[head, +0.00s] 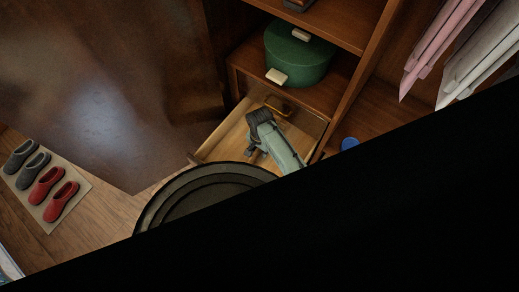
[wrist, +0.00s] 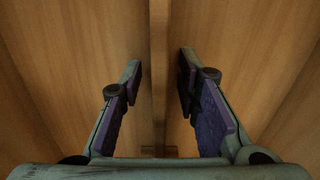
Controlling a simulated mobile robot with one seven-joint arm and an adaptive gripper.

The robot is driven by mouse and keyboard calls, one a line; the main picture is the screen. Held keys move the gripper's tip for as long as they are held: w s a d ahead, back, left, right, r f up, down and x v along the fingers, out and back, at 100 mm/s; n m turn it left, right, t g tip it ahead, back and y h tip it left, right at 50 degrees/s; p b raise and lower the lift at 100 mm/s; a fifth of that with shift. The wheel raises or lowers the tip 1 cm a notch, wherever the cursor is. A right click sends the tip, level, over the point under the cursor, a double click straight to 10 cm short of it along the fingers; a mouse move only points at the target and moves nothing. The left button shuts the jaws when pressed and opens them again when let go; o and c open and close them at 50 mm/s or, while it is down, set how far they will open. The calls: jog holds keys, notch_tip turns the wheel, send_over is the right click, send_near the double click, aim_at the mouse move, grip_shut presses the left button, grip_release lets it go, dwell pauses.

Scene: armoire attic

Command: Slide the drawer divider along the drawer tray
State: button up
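The drawer tray (head: 224,139) is a pulled-out, light wooden drawer below the green round box in the head view. My gripper (head: 253,152) reaches down into it. In the wrist view my gripper (wrist: 160,72) is open, with its two fingers apart. The drawer divider (wrist: 159,100) shows there as a thin upright wooden strip running between the fingers, with a visible gap on each side. Plain wooden surface of the drawer tray (wrist: 75,60) lies on both sides of it. In the head view my arm hides most of the drawer's middle, and I cannot make out the divider.
A green round box (head: 298,55) stands on the shelf above the drawer. A blue round object (head: 349,144) lies to the right. Pink clothes (head: 440,40) hang at upper right. Slippers (head: 47,180) lie on a mat at left. A large black area covers the lower right.

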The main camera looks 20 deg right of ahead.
notch_tip(320, 180, up, 12)
jog(key=shift+f, duration=0.1)
dwell(0.5)
dwell(0.5)
